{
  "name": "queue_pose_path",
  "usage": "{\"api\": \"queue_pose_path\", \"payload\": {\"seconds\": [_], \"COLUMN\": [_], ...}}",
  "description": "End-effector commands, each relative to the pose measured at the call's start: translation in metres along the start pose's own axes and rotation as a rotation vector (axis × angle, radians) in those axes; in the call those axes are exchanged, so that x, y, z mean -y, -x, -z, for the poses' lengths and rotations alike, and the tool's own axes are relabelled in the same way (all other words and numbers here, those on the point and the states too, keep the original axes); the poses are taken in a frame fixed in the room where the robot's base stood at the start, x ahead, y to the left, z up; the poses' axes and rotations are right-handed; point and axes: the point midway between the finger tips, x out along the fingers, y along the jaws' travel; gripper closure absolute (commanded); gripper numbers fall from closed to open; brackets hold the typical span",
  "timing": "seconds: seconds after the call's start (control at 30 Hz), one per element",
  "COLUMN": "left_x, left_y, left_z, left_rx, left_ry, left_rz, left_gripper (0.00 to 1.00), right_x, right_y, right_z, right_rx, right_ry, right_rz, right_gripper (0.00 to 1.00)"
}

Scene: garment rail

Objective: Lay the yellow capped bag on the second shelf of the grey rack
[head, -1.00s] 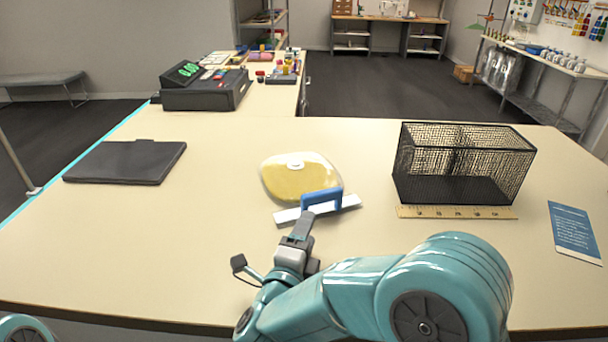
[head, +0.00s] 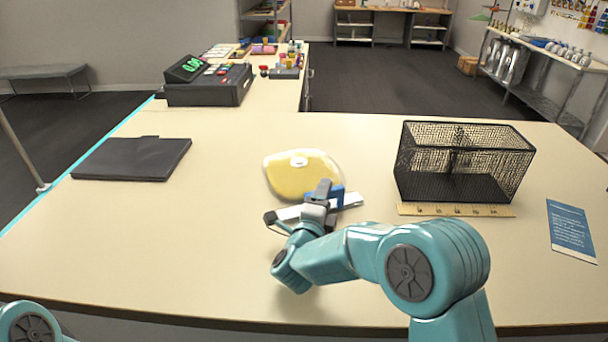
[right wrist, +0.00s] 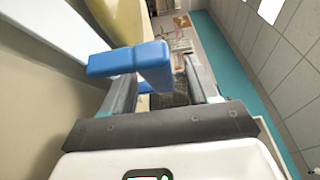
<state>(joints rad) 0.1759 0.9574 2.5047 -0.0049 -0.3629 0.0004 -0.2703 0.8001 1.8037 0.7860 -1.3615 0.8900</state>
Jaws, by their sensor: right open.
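The yellow bag (head: 295,172) with a white cap (head: 298,160) lies flat on the table, and part of it shows in the right wrist view (right wrist: 122,14). A white bar (head: 350,200) with a blue handle (head: 337,193) lies at its near edge; I cannot tell whether it is fixed to the bag. My right gripper (head: 323,190) is open at the blue handle, partly hiding it. In the right wrist view the blue handle (right wrist: 125,60) shows between the open fingers (right wrist: 160,78). A shelved rack (head: 266,14) stands at the back, cut off by the picture's top. My left gripper is out of view.
A black wire basket (head: 462,165) and a wooden ruler (head: 455,210) are right of the bag. A blue card (head: 571,228) lies far right. A dark flat folder (head: 130,160) and a cash register (head: 208,84) are left. The table between folder and bag is clear.

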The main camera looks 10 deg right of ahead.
Motion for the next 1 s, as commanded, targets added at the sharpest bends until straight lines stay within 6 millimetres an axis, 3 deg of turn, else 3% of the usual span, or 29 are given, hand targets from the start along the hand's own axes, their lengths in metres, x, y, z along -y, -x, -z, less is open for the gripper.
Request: {"api": "queue_pose_path", "payload": {"seconds": [0.03,0.2,0.23,0.67,0.87,1.0], "left_x": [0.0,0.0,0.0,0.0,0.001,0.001], "left_y": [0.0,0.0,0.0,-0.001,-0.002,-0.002], "left_z": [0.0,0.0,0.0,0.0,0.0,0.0], "left_rx": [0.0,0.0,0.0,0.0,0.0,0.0], "left_ry": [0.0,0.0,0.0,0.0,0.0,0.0], "left_rz": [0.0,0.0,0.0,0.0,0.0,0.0], "left_gripper": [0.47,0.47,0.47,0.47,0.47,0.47], "right_x": [0.0,0.0,0.0,0.011,0.048,0.089], "right_y": [0.0,0.0,0.0,0.0,0.001,0.001], "right_z": [0.0,0.0,0.0,0.0,0.0,0.0], "right_rx": [0.0,0.0,0.0,-0.002,-0.001,-0.001], "right_ry": [0.0,0.0,0.0,-0.004,-0.008,-0.01], "right_rz": [0.0,0.0,0.0,0.005,0.008,0.01], "right_gripper": [0.4,0.96,1.0,1.0,1.0,1.0]}}
